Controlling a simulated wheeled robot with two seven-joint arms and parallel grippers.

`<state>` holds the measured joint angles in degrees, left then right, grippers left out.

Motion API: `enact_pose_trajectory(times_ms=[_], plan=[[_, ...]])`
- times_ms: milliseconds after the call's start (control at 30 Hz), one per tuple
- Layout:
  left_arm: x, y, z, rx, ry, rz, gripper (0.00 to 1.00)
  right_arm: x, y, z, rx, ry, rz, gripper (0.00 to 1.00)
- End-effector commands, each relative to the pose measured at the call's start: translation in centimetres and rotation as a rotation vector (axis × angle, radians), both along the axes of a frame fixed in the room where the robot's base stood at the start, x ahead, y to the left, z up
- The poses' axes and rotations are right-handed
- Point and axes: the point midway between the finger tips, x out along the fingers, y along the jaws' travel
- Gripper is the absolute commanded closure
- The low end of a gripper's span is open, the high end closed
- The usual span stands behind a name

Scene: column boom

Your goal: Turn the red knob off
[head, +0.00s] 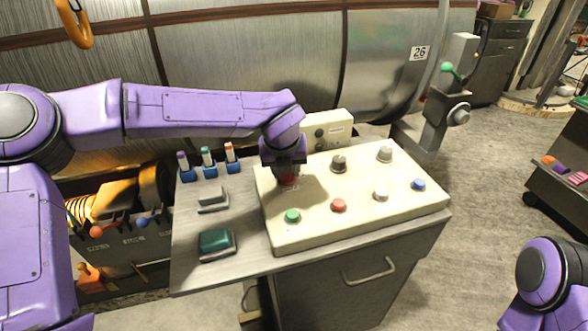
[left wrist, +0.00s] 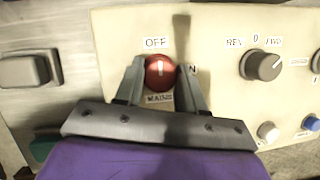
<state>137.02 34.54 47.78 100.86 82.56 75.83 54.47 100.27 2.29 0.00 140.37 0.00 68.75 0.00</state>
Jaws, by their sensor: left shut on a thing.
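The red knob (left wrist: 160,71) is on the cream control panel (left wrist: 215,100), with an OFF label above it and a MAINS label below. A label to its right is partly hidden by a finger. The knob's white mark stands about upright, towards OFF. My left gripper (left wrist: 162,80) has one finger on each side of the knob and is shut on it. In the head view the left gripper (head: 287,174) comes down from above onto the knob (head: 289,180), mostly hidden beneath it. My right gripper is out of view.
Green (head: 292,216), red (head: 338,205), white (head: 380,195) and blue (head: 419,185) buttons line the panel's front. Grey knobs (head: 338,163) (head: 384,154) sit behind. Coloured toggle switches (head: 207,162) stand left.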

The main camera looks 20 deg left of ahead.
Motion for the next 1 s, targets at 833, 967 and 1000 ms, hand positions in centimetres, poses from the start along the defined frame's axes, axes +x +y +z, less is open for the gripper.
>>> enact_pose_trajectory(times_ms=[833,967,1000], plan=[[0.09,-0.50,-0.15,0.002,0.007,0.049,0.36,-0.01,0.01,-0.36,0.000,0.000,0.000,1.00],[-0.05,-0.19,-0.06,0.000,0.004,0.050,0.36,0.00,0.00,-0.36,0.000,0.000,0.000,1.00],[-0.09,-0.12,0.00,-0.001,0.003,0.050,0.36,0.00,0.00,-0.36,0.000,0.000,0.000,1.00]])
